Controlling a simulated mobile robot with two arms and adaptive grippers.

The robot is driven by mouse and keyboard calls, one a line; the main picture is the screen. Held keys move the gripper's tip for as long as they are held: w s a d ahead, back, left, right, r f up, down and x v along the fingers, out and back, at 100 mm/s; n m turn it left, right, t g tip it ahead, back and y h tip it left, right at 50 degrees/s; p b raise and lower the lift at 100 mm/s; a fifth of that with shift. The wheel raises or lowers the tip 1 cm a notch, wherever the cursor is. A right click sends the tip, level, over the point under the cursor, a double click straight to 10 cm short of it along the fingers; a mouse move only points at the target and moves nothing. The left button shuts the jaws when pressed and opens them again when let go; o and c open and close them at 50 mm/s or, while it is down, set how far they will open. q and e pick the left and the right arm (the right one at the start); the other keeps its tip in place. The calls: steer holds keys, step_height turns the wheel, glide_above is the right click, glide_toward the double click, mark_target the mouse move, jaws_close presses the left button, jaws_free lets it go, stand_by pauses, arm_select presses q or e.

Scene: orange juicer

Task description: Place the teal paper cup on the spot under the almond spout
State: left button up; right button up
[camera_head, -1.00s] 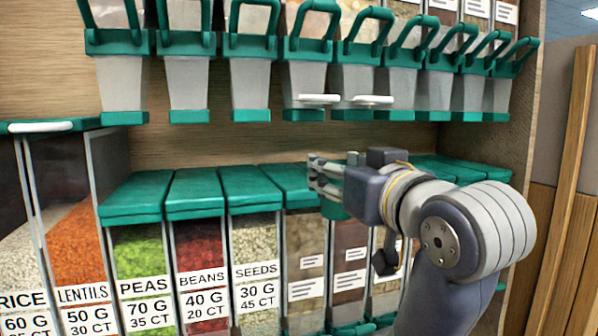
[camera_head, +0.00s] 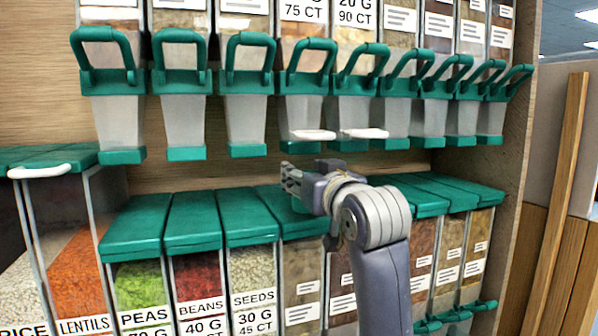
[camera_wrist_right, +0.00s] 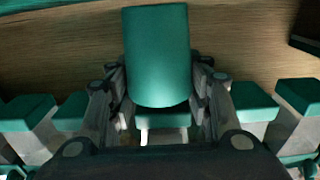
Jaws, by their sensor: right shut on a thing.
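My right gripper (camera_head: 292,181) is shut on the teal paper cup (camera_wrist_right: 157,57), which stands out between the two fingers in the right wrist view. In the head view the cup is mostly hidden by the gripper and blends with the teal lids behind. The gripper is below the upper row of spouts, a little left of and under a spout (camera_head: 307,108) with a white piece (camera_head: 313,135) at its front. A neighbouring spout (camera_head: 357,108) has a similar white piece (camera_head: 364,133). No almond label is readable, so I cannot tell which spout is almond. My left gripper is not in view.
Lower bins with teal lids (camera_head: 193,221) stand in a row under the gripper. The gap between lids and upper spouts is low. A wooden side panel (camera_head: 510,150) bounds the shelf at right. Another white piece (camera_head: 40,171) sits on a lid at far left.

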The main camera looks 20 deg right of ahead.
steer(key=w+p, duration=0.1)
steer(key=w, duration=0.1)
steer(key=shift+w+r+p, duration=0.2)
steer(key=shift+w+p, duration=0.15)
steer(key=shift+w+a+f+p, duration=0.1)
steer(key=shift+w+f+p, duration=0.35)
steer(key=shift+w+f, duration=0.25)
steer(key=shift+s+f, duration=0.2)
steer(key=shift+f, duration=0.1)
steer(key=shift+s, duration=0.1)
steer(key=shift+f, duration=0.2)
steer(key=o, duration=0.7)
